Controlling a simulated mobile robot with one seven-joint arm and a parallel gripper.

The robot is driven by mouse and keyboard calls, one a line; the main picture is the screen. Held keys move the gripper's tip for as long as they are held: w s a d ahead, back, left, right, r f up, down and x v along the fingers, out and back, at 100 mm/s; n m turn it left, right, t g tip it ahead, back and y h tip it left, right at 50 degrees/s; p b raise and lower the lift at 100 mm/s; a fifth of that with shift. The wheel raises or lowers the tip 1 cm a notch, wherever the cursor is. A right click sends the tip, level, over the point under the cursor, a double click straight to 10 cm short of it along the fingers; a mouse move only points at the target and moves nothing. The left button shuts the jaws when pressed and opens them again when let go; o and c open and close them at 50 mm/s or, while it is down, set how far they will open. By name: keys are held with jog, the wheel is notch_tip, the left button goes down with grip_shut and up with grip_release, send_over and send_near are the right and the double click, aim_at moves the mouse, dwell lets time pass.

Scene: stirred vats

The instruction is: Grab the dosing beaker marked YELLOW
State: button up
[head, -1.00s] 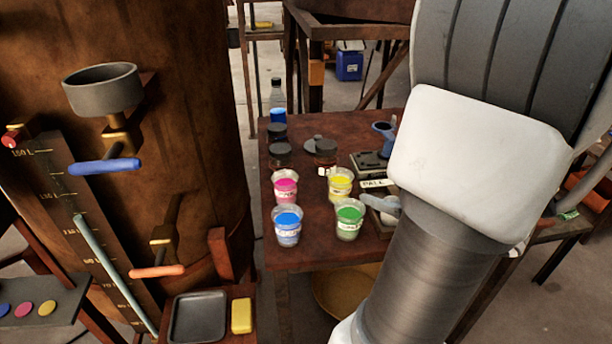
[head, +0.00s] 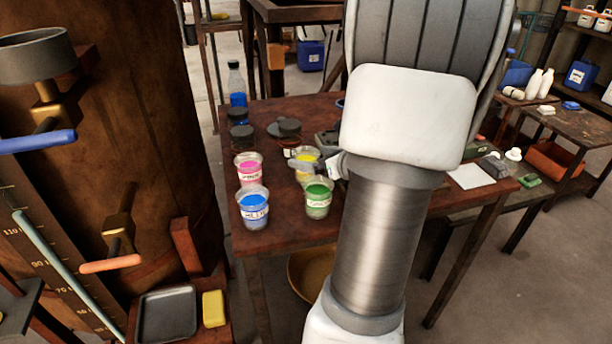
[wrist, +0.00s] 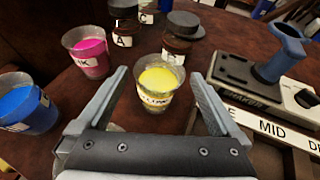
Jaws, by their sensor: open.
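The yellow beaker (wrist: 158,86) is a clear cup of yellow liquid with a label, upright on the brown table (head: 290,228). In the wrist view it stands between and just beyond the fingers of my open gripper (wrist: 158,82); I cannot tell whether either finger touches it. In the head view the yellow beaker (head: 305,165) is partly hidden by the gripper (head: 318,166). The pink beaker (head: 249,168), blue beaker (head: 253,207) and green beaker (head: 317,198) stand around it.
Dark lidded jars (wrist: 179,38) stand behind the yellow beaker. A device with a blue handle (wrist: 284,55) and a label strip (wrist: 265,128) lie close to the right finger. A large brown vat (head: 130,120) stands left of the table.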

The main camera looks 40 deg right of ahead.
jog(key=shift+x, duration=1.45)
jog(key=c, duration=1.5)
jog(key=shift+o, duration=0.2)
jog(key=shift+r, duration=0.1)
